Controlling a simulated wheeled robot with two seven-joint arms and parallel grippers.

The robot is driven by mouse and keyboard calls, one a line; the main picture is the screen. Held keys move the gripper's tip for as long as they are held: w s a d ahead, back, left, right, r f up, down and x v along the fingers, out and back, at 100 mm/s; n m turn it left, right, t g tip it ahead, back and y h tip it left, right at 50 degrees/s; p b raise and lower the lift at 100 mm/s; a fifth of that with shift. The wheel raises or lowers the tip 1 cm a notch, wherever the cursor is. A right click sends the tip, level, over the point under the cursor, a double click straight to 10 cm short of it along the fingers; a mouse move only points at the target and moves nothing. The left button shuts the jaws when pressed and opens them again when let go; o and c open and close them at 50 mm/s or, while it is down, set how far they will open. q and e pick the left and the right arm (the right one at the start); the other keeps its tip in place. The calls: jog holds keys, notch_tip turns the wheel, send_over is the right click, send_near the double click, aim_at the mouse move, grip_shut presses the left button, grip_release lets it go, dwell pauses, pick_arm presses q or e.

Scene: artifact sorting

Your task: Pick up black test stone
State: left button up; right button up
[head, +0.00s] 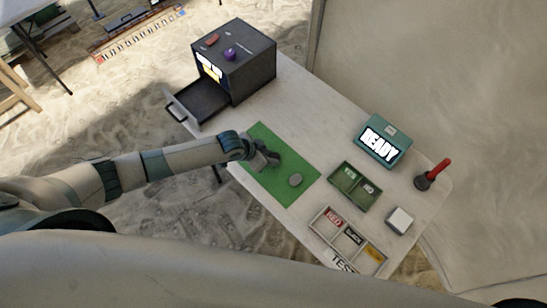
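A tray (312,228) marked TEST stands at the table's lower edge, with compartments labelled red, black and a yellow-orange one. The middle compartment shows a black label (353,236). I cannot make out a black test stone there at this size. My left gripper (272,161) is low over the green mat (262,134), up and left of the TEST tray and apart from it. Its fingers are small and dark, and their opening is unclear. My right gripper is out of view.
A dark cabinet (256,68) with an open drawer (196,101) stands at the table's far left. A green two-part tray (352,197), a teal READY box (383,139), a white block (400,220) and a red-handled tool (437,172) occupy the right. The table's upper middle is clear.

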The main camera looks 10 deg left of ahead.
pick_arm(q)
jog(key=shift+r, duration=0.15)
jog(key=shift+r+b, duration=0.6)
jog(key=shift+r, duration=0.3)
jog(key=shift+s+d+r+b, duration=0.15)
jog(key=shift+r+b, duration=0.1)
jog(key=shift+r, duration=0.3)
jog(key=shift+s+a+r+b, duration=0.15)
jog(key=shift+r+b, duration=0.1)
jog(key=shift+r, duration=0.25)
jog(key=s+d+r+b, duration=0.1)
jog(key=s+r, duration=0.1)
jog(key=s, duration=0.1)
jog(key=s+d+r+b, duration=0.1)
jog(key=s+r, duration=0.1)
jog(key=s, duration=0.2)
jog(key=s+d+r+b, duration=0.1)
jog(key=s+r, duration=0.2)
jog(key=shift+s, duration=0.3)
